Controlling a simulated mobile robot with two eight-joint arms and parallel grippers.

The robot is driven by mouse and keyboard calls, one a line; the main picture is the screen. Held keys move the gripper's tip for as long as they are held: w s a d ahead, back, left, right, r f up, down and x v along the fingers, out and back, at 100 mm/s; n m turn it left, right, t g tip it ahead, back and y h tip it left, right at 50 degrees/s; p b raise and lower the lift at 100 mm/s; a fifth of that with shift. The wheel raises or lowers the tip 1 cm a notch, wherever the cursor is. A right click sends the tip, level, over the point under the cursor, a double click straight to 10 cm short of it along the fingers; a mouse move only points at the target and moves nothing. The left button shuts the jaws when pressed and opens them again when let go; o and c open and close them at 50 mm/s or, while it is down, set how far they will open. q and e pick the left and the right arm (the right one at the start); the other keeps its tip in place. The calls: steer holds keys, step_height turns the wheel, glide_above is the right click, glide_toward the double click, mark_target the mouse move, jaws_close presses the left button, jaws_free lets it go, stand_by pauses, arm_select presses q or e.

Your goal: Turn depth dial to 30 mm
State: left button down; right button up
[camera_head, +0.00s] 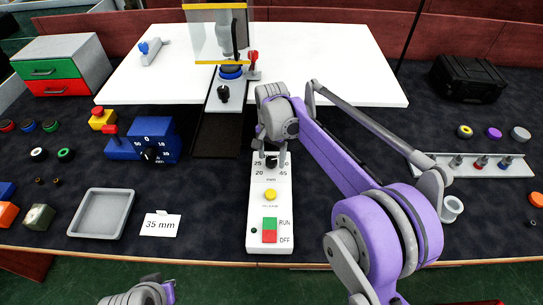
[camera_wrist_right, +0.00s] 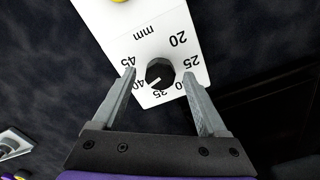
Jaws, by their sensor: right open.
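The depth dial, a black knob with a white pointer line, sits on a white control panel (camera_head: 270,222). It shows best in the right wrist view (camera_wrist_right: 160,71), where the pointer lies between the 35 and 40 marks. The 20, 25 and 45 marks are also readable; the 30 mark is partly covered by a finger. My right gripper (camera_wrist_right: 165,72) is open, with one finger on each side of the dial and gaps visible. In the head view my right gripper (camera_head: 271,152) is above the panel's far end. Only a grey and purple piece of my left arm shows at the bottom.
The panel also has a yellow button (camera_head: 270,195) and a green and red RUN/OFF switch (camera_head: 270,230). A blue box (camera_head: 150,140) with its own dial, a grey tray (camera_head: 102,213) and a "35 mm" card (camera_head: 161,225) stand left. A rack (camera_head: 480,164) stands right.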

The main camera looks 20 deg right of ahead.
steer(key=shift+c, duration=0.3)
jaws_close()
steer(key=shift+n, duration=0.4)
steer(key=n+p, duration=0.1)
steer(key=n, duration=0.2)
steer(key=shift+n, duration=0.4)
steer(key=n, duration=0.5)
steer(key=shift+p, duration=0.4)
steer(key=n, duration=1)
steer(key=shift+p, duration=0.4)
